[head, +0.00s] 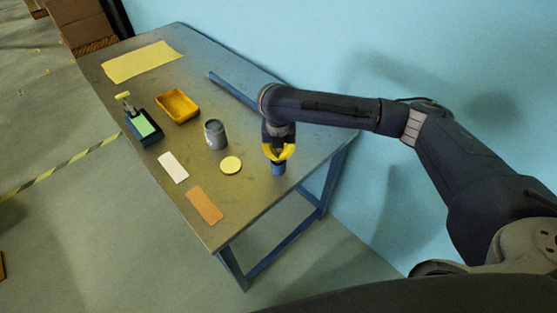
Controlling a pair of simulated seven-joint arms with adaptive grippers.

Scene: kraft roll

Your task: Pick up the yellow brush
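A small tool with a pale yellow head (123,96) stands at the left in the head view, its dark stem reaching down to a blue tray with a green pad. It may be the yellow brush, but it is too small to be sure. My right gripper (279,155) points down near the table's right edge, far to the right of that tool. Yellow parts show at its end, just above a small blue object (278,169). I cannot tell whether it touches or grips this object. My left gripper is not in view.
On the table (240,205) are a blue tray with a green pad (144,126), a yellow bin (178,105), a grey can (215,134), a yellow disc (230,165), a white card (173,167), an orange card (205,205) and a yellow sheet (141,62). A blue bar (232,90) lies behind.

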